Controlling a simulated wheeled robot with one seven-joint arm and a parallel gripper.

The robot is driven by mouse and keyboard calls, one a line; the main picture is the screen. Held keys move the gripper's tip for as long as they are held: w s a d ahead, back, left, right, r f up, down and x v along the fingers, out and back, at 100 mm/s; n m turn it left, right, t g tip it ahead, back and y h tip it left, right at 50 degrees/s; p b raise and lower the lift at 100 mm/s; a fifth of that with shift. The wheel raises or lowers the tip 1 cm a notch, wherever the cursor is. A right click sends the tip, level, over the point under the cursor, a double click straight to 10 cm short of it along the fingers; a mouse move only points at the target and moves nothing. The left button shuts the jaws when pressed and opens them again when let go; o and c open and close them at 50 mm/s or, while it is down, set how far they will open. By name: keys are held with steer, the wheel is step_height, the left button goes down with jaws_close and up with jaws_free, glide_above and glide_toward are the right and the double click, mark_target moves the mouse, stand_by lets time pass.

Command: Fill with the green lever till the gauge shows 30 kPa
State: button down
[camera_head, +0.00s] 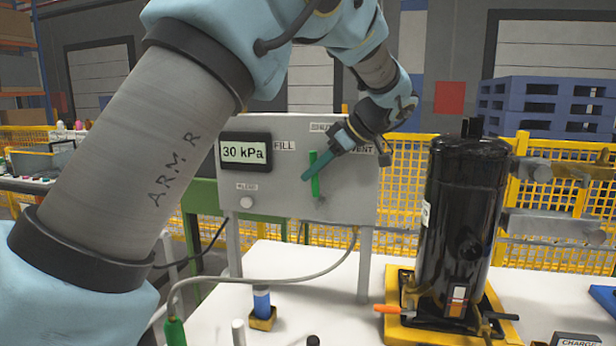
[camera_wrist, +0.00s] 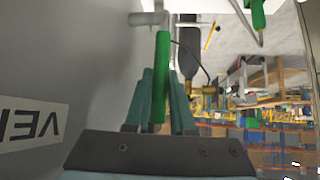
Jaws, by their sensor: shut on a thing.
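The gauge (camera_head: 244,152) on the grey panel (camera_head: 280,208) reads 30 kPa in the head view. The green lever (camera_head: 315,186) stands close to upright on the panel, to the right of the FILL label (camera_head: 284,146). My gripper (camera_head: 308,176) reaches it from the upper right, with teal fingers shut on the lever. In the wrist view, the green lever (camera_wrist: 162,75) runs between the two fingers of my gripper (camera_wrist: 160,90). The VENT label (camera_head: 361,149) is partly hidden behind my wrist.
A black compressor (camera_head: 462,220) stands on a yellow base (camera_head: 400,325) at the right of the white table (camera_head: 545,290). A grey hose (camera_head: 262,279) crosses the table front. A small push button (camera_head: 246,202) sits below the gauge. A yellow fence (camera_head: 400,190) stands behind.

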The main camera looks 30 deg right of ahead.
steer(key=shift+s+d+y, duration=0.2)
steer(key=shift+d+y, duration=0.05)
steer(key=shift+y, duration=0.05)
stand_by(0.4)
steer(key=c, duration=0.8)
jaws_free()
steer(key=shift+o, duration=0.2)
steer(key=b+v, duration=0.1)
steer(key=v, duration=0.9)
steer(key=shift+s+d, duration=0.2)
steer(key=shift+s, duration=0.25)
